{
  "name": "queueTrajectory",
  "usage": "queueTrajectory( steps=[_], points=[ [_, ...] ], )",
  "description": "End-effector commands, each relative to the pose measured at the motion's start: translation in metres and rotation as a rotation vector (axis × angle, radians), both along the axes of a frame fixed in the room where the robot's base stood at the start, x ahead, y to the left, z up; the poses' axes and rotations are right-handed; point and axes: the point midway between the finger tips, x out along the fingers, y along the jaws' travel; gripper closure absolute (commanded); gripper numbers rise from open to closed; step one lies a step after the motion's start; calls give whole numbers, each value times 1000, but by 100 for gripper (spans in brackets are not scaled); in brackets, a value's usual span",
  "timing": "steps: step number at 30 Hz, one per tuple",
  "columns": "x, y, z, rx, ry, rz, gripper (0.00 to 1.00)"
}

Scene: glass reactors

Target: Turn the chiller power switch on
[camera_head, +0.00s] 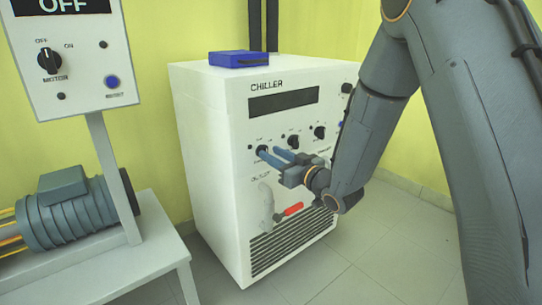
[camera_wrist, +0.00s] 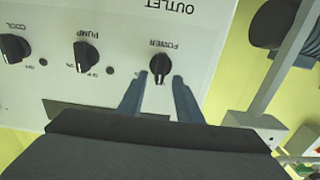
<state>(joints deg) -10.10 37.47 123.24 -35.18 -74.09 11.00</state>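The white chiller (camera_head: 215,150) stands in the middle of the head view, with a dark, blank display (camera_head: 284,99). Its power switch (camera_wrist: 159,66) is a black rotary knob labelled POWER, upside down in the wrist view. Its grip bar looks roughly vertical there. My gripper (camera_wrist: 159,77) is open, with one blue-grey finger on each side of the knob. A small gap shows between each finger and the knob, so I see no contact. In the head view my gripper (camera_head: 269,153) is at the left of the panel's knob row, and its fingers partly hide the power switch.
The pump knob (camera_wrist: 87,56) and cool knob (camera_wrist: 14,48) sit beside the power switch. Below it are a pipe outlet (camera_head: 266,196) and a red-handled valve (camera_head: 289,211). A motor control box (camera_head: 80,85) and bench (camera_head: 150,262) stand at left.

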Motion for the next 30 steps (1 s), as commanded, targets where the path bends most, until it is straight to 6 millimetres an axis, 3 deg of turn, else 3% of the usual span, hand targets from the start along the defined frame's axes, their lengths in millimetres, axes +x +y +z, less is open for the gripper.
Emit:
queueTrajectory(
  steps=[6, 14, 20, 30],
  points=[
    [12, 12, 0, -1, -1, 0, 68],
    [13, 13, 0, -1, 0, 0, 68],
    [13, 13, 0, -1, 1, -1, 98],
    [13, 12, 1, 19, 19, -1, 100]
  ],
)
